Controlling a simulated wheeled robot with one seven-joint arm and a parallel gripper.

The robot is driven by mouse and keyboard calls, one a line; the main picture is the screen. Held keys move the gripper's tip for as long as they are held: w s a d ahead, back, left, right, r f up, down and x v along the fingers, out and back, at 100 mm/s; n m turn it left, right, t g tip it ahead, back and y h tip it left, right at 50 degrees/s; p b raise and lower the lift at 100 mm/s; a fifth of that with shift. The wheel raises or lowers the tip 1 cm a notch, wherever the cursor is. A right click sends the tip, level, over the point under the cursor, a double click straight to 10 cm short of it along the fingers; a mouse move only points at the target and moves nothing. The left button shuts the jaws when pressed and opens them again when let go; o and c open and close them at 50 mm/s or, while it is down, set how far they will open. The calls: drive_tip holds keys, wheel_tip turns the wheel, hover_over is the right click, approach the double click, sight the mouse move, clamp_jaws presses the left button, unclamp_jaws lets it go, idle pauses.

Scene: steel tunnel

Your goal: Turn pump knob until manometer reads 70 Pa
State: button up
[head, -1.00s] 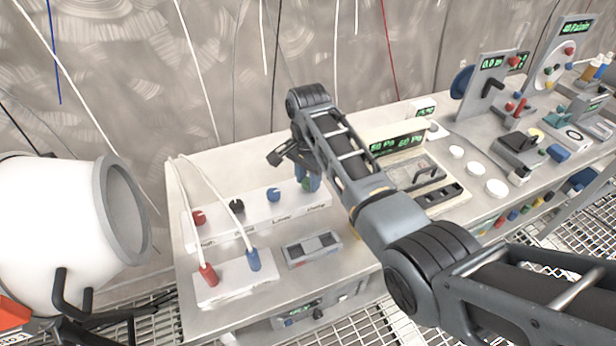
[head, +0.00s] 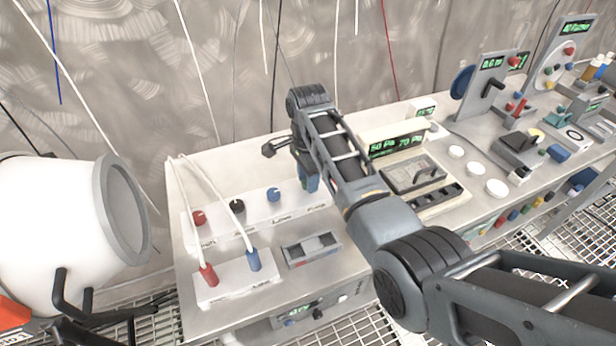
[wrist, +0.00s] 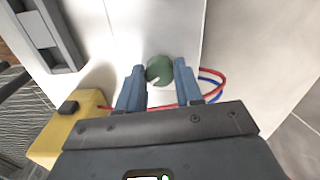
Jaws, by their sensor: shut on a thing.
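The green pump knob (wrist: 159,69) sits on a white panel (head: 255,222), between the two blue fingers of my gripper (wrist: 160,72) in the wrist view. My gripper is shut on it, with a finger on either side. In the head view my gripper (head: 309,183) is at the right end of the panel, where my arm and fingers mostly hide the knob. The manometer (head: 397,146) behind my arm has a green display that appears to read 50 Pa on the left and 70 Pa on the right.
A red knob (head: 199,218), a black knob (head: 237,206) and a blue knob (head: 273,195) line the same panel. A white box (head: 233,280) with red and blue plugs stands in front. More instruments fill the bench to the right. A yellow block (wrist: 62,128) shows in the wrist view.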

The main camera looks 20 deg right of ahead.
drive_tip(key=shift+w+d+r, duration=0.1)
drive_tip(key=shift+w+r, duration=0.05)
drive_tip(key=shift+r, duration=0.05)
drive_tip(key=o, duration=1)
drive_tip(key=shift+f, duration=0.15)
drive_tip(key=shift+o, duration=0.2)
wheel_tip(320, 180, up, 8)
drive_tip(key=shift+f+b, duration=0.1)
drive_tip(key=shift+b, duration=0.4)
